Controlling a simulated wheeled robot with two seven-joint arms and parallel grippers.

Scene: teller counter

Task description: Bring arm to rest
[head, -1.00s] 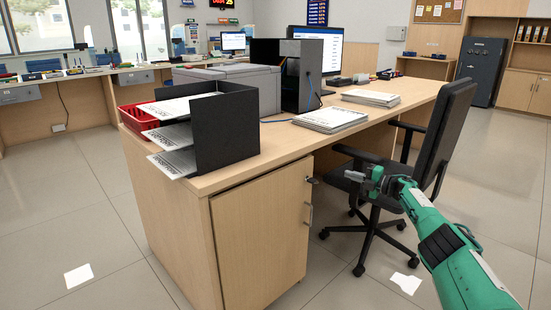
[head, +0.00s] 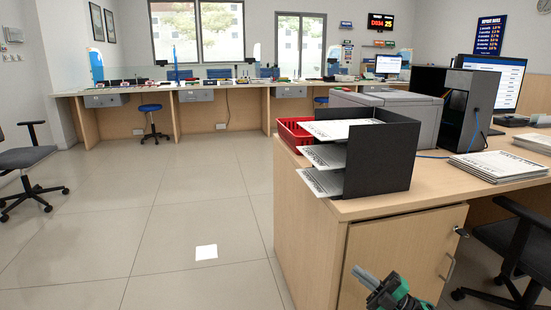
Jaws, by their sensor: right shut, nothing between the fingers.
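My right gripper (head: 367,280) shows at the bottom edge of the head view, in front of the wooden desk's cabinet door (head: 398,262). It is shut and empty, with its grey fingers pointing up and to the left. Only the gripper and a bit of the green wrist (head: 396,292) are in the frame; the rest of the right arm is cut off below. My left gripper is not in the view.
The wooden desk (head: 308,230) fills the right side, bearing a black paper tray (head: 385,158), a red basket (head: 290,133), a printer (head: 408,108) and paper stacks (head: 497,164). An office chair (head: 30,158) stands far left. Open tiled floor (head: 130,230) lies left of the desk.

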